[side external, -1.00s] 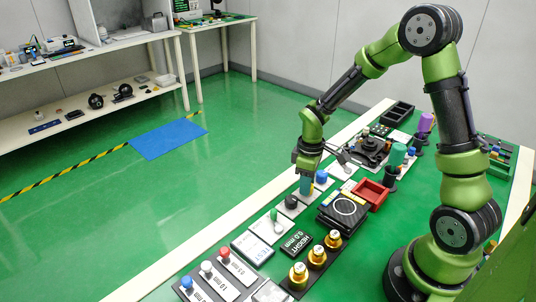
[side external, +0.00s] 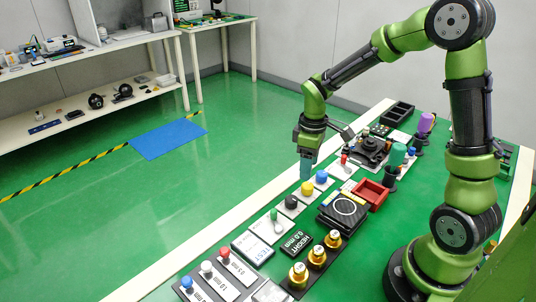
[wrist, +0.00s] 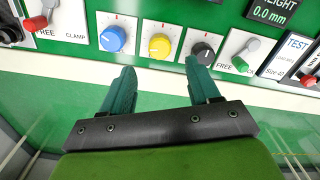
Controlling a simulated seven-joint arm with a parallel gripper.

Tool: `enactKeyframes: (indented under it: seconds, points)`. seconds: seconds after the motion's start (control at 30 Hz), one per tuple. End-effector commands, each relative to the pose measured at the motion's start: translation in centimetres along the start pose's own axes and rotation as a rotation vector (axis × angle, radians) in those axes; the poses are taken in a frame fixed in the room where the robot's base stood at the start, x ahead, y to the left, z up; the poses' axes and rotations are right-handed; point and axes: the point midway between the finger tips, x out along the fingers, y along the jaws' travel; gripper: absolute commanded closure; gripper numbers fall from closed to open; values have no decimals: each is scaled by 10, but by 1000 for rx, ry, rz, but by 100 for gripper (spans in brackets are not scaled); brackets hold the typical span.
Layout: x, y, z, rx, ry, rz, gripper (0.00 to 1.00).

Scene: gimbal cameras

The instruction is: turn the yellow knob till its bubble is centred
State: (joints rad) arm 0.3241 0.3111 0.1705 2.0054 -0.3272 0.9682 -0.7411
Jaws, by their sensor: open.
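The yellow knob (wrist: 160,46) sits on a white panel with a scale around it, between the blue knob (wrist: 113,39) and the black knob (wrist: 203,52). It also shows in the side view (side external: 307,188), just below my gripper (side external: 306,172). In the wrist view my gripper (wrist: 161,82) is open and empty, its two teal fingers apart on either side of the yellow knob's line, clear of it. I cannot make out a bubble in either view.
A grey-green lever (wrist: 241,52) stands right of the black knob, and a red-tipped lever (wrist: 36,22) left of the blue one. A height display (side external: 296,242), brass knobs (side external: 317,256) and a red tray (side external: 369,194) stand nearby. Space above the knobs is clear.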

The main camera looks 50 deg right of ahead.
Motion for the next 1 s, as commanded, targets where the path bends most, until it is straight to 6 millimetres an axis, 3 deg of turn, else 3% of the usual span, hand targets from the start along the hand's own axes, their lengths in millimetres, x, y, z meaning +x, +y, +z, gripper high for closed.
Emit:
enactKeyframes:
  seconds: [0.2, 0.4, 0.6, 1.0]
  points:
    - [-55, 0, -1, 1, 5, 4, 39]
    - [-90, 0, -1, 0, 3, 2, 39]
    - [-103, 0, 0, 0, 0, 1, 39]
    - [-104, 1, 0, 23, 2, 3, 39]
